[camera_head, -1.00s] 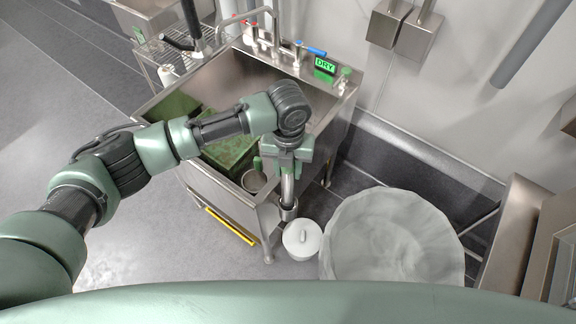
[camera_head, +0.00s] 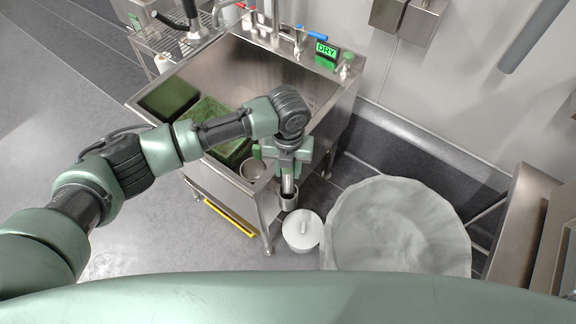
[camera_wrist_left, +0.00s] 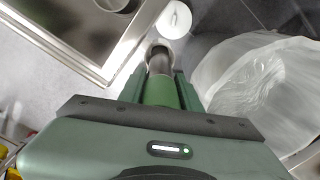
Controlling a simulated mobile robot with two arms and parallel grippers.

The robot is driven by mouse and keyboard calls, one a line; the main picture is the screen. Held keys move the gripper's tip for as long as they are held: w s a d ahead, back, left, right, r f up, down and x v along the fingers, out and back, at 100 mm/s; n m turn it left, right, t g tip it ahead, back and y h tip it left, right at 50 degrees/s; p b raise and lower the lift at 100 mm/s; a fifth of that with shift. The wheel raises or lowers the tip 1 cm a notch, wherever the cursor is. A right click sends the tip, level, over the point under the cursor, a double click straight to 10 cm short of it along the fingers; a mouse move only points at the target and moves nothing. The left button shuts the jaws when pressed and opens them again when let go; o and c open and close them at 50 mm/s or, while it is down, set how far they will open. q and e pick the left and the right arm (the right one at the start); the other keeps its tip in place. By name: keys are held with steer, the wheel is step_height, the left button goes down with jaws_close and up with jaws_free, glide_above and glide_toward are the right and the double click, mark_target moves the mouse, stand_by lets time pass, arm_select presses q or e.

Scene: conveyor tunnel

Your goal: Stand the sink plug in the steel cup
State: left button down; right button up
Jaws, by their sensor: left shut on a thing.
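My left gripper (camera_head: 289,162) is shut on the sink plug (camera_head: 288,184), a steel tube with a green upper part, held upright outside the sink's near right corner. In the left wrist view the plug (camera_wrist_left: 161,68) runs away from my left gripper (camera_wrist_left: 160,95). My right gripper is not in view.
The steel sink (camera_head: 222,176) holds green blocks (camera_head: 208,112) and a round steel fitting (camera_head: 253,168). A large bin with a pale liner (camera_head: 395,235) is to the right. Floor is clear at left.

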arm_select(q)
steer(key=shift+f, duration=0.3)
steer(key=shift+r, duration=0.1)
steer(key=c, duration=0.9)
jaws_free()
step_height(320, 180, up, 7)
steer(key=shift+b, duration=0.75)
steer(key=shift+r, duration=0.45)
